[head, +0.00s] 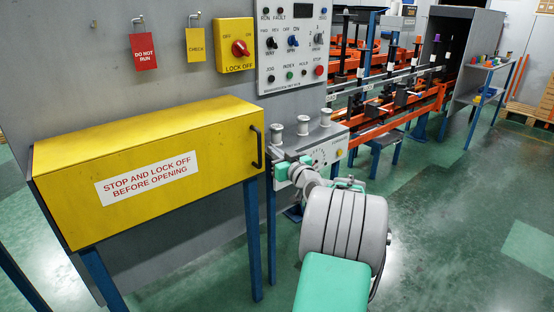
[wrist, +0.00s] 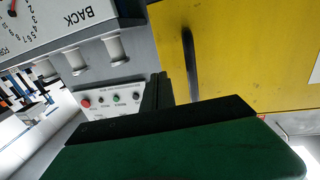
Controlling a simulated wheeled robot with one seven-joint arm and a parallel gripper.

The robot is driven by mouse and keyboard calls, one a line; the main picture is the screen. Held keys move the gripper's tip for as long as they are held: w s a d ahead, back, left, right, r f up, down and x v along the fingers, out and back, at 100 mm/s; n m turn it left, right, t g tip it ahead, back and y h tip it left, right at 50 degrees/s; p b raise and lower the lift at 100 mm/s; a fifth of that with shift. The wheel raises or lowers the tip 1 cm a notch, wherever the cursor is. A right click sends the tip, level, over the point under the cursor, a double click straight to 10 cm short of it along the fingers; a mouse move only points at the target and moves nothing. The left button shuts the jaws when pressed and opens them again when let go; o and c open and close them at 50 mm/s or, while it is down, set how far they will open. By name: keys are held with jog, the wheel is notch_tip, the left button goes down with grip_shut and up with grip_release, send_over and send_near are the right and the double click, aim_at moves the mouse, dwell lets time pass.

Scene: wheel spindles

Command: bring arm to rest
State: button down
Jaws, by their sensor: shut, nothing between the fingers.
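My arm reaches away from the lower middle of the head view, with its green and grey links in front. My gripper (head: 281,170) is at its far end, small and partly hidden by my wrist, beside the right end of the yellow box. In the wrist view the dark fingers of my gripper (wrist: 159,88) are together with nothing between them. They point towards the gap between the yellow guard box (wrist: 240,50) and a grey panel with buttons (wrist: 115,98). The box's black handle (wrist: 190,65) stands just right of the fingers, apparently apart from them.
The yellow guard box (head: 140,165) is shut, its black handle (head: 254,146) at the right end. A red lock-off switch (head: 240,48) is above. Green floor (head: 450,230) is open at right.

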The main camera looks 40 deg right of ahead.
jog(key=d+v, duration=0.2)
jog(key=v, duration=0.9)
jog(key=w+a+r+n+g+y+p, duration=0.1)
jog(key=w+a+g+y+p, duration=0.1)
jog(key=a+p, duration=0.35)
jog(key=w+a+r+n+g+y+p, duration=0.1)
jog(key=w+a+g+p, duration=0.1)
jog(key=a, duration=0.7)
jog(key=w+a+r+n+g+y+p, duration=0.1)
jog(key=w+a+g+y+p, duration=0.15)
jog(key=a, duration=0.45)
jog(key=s+a+r+g+p, duration=0.25)
jog(key=s+a+p, duration=0.25)
jog(key=a, duration=0.3)
jog(key=s+a+r+g+p, duration=0.2)
jog(key=s+a+g+p, duration=0.1)
jog(key=s+a+p, duration=0.4)
jog(key=s+a+r+g+h, duration=0.1)
jog(key=s+a+g, duration=0.1)
jog(key=s, duration=0.5)
jog(key=shift+s+a+m+h+p, duration=0.3)
jog(key=shift+a+h, duration=0.05)
jog(key=shift+a, duration=0.4)
